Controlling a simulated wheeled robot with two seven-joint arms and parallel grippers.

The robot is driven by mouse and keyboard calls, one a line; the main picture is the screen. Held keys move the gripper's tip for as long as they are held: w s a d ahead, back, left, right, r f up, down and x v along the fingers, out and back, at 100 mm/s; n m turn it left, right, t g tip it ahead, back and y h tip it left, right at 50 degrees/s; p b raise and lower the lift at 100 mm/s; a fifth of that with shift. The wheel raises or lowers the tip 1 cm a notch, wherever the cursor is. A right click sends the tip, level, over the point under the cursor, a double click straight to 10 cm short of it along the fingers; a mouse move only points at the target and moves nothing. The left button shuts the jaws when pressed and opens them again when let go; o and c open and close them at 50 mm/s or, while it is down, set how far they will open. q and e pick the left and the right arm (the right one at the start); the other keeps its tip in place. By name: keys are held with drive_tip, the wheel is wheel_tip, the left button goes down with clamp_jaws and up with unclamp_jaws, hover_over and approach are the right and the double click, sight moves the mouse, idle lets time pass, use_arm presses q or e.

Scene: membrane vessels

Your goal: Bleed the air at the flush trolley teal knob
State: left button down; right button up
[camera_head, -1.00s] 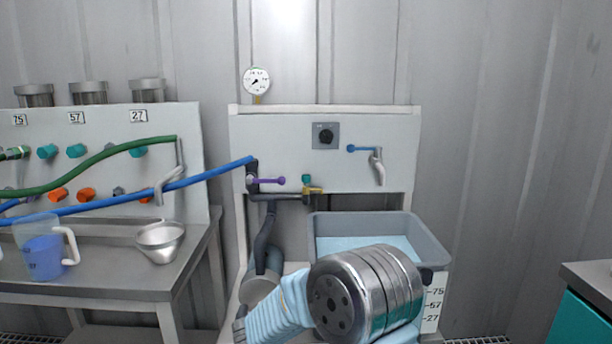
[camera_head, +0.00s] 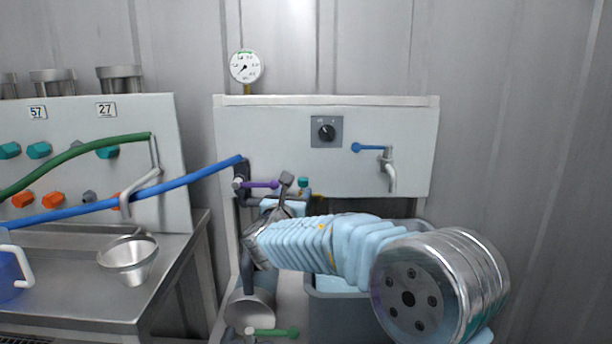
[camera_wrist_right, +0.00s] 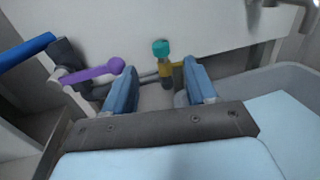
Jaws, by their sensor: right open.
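The teal knob (camera_head: 303,182) sits on a small brass fitting on the trolley's pipe, below the white panel (camera_head: 270,140). In the right wrist view the teal knob (camera_wrist_right: 161,47) stands upright on its yellow brass body (camera_wrist_right: 166,75), ahead of and between my right gripper's fingers. My right gripper (camera_wrist_right: 160,85) is open and empty, with blue fingers apart. In the head view my right gripper (camera_head: 288,188) is close to the left of the knob, partly hidden by my arm. My left gripper is not in view.
A purple lever (camera_head: 262,184) is left of the knob, beside the blue hose (camera_head: 150,196). A grey tank (camera_head: 335,308) stands below. A blue-handled tap (camera_head: 388,165), selector dial (camera_head: 326,132) and gauge (camera_head: 245,67) are above. A green lever (camera_head: 275,332) is low in front.

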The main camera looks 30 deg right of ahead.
sight(299, 179)
drive_tip(key=p+x, duration=0.2)
drive_tip(key=x, duration=1)
drive_tip(key=shift+w+d, duration=0.15)
drive_tip(key=shift+d, duration=0.05)
drive_tip(key=shift+c, duration=0.3)
drive_tip(key=c, duration=0.9)
drive_tip(key=n+t+y+b, duration=0.1)
drive_tip(key=n+y+b, duration=0.2)
drive_tip(key=y+b, duration=0.1)
drive_tip(key=n+t+y+b, duration=0.2)
drive_tip(key=n+y+b, duration=0.1)
drive_tip(key=y+b, duration=0.2)
drive_tip(key=a+n+t+y+b, duration=0.1)
drive_tip(key=n+y+b, duration=0.2)
drive_tip(key=b, duration=0.3)
drive_tip(key=shift+w+t+y+b, duration=0.2)
drive_tip(key=shift+t+y+b, duration=0.2)
drive_tip(key=shift+y, duration=0.3)
drive_tip(key=shift+a+n+g+y+p, duration=0.2)
drive_tip(key=shift+n+y+p, duration=0.25)
drive_tip(key=shift+n+y, duration=0.4)
drive_tip(key=shift+a+n+g+y+p, duration=0.15)
drive_tip(key=shift+n+y+p, duration=0.35)
drive_tip(key=shift+y, duration=0.55)
